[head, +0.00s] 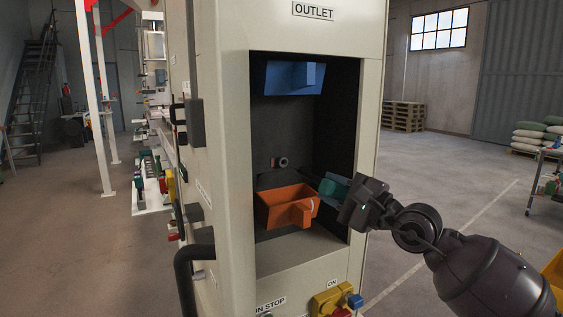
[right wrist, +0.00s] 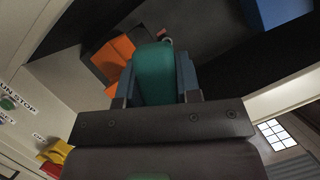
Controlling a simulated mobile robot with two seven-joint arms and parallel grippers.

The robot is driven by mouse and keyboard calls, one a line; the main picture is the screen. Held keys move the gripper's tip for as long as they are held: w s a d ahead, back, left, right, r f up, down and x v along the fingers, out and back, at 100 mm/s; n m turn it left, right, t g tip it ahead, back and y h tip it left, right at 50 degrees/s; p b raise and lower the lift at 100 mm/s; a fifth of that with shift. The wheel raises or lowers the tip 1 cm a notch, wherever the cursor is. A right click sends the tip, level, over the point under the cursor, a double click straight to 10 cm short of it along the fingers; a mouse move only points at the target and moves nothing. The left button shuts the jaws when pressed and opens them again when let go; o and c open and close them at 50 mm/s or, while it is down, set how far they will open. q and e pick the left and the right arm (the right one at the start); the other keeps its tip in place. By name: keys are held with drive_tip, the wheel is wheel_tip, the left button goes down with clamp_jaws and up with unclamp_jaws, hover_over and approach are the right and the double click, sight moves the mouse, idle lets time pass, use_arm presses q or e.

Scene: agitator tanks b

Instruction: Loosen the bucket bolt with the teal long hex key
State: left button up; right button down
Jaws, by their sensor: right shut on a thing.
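My right gripper (head: 345,194) is shut on the teal long hex key (head: 333,187) and reaches into the outlet opening of the tall beige cabinet. In the right wrist view the teal handle (right wrist: 155,74) sits between the two fingers; the key's far end is hard to make out. The orange bucket (head: 284,212) hangs low in the opening, left of the gripper, and also shows in the right wrist view (right wrist: 112,60). A round bolt-like part (head: 283,162) shows on the back wall above the bucket; I cannot tell whether the key touches it. My left gripper is not in view.
A blue bucket (head: 295,76) hangs at the top of the opening. The beige cabinet frame (head: 232,150) borders the opening closely. A yellow switch box (head: 335,298) sits below it. Open floor lies to the right.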

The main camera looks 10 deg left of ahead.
drive_tip(key=shift+r+m+t+p, duration=0.3)
drive_tip(key=shift+m+t+p, duration=0.2)
drive_tip(key=shift+m+p, duration=0.45)
drive_tip(key=m+t+p, duration=0.1)
drive_tip(key=m, duration=0.3)
drive_tip(key=shift+t+p, duration=0.35)
drive_tip(key=shift+t, duration=0.05)
drive_tip(key=shift+m+p, duration=0.3)
drive_tip(key=shift+m, duration=0.35)
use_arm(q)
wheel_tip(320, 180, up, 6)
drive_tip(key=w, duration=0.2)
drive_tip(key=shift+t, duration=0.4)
use_arm(e)
drive_tip(key=shift+d+f, duration=0.1)
drive_tip(key=shift+f, duration=0.05)
drive_tip(key=shift+w, duration=0.1)
